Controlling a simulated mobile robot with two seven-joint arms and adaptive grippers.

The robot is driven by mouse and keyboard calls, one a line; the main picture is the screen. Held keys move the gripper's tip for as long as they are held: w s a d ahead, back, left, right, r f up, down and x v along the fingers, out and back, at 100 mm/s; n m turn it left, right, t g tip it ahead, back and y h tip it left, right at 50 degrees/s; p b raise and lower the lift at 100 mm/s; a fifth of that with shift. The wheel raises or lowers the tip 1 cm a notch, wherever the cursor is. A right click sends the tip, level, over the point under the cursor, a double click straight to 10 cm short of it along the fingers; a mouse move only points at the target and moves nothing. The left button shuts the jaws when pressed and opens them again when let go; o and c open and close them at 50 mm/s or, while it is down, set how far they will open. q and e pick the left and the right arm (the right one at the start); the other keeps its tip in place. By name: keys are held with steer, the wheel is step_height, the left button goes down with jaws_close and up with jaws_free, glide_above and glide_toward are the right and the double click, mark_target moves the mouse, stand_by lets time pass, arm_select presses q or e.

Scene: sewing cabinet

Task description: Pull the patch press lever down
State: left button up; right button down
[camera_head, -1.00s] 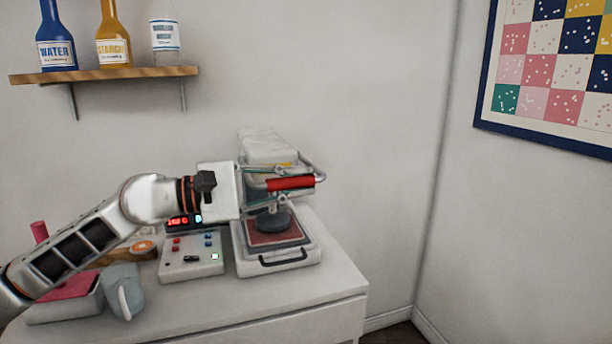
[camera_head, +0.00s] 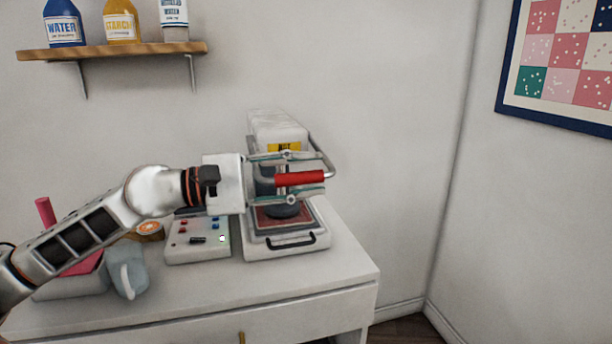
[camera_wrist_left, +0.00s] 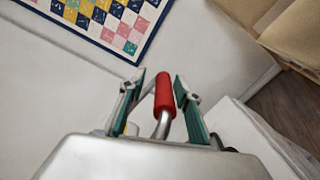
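The patch press (camera_head: 285,245) stands on the white cabinet top, with a dark round pad above its reddish plate. Its lever has a red grip (camera_head: 300,178), level across the front of the press and above the plate. My left gripper (camera_head: 318,174) reaches in from the left with one finger above and one below the red grip. The left wrist view shows the red grip (camera_wrist_left: 165,92) between the two spread fingers, with gaps on both sides. My right gripper is in neither view.
A control box (camera_head: 198,240) stands left of the press. A grey-blue cup or jug (camera_head: 127,268) and a pink-topped container (camera_head: 72,285) are farther left, behind my arm. A shelf (camera_head: 110,51) with bottles hangs above.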

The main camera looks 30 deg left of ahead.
mark_target(262, 180)
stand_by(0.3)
arm_select(q)
steer(key=shift+s+a+f, duration=0.1)
steer(key=shift+v, duration=3.65)
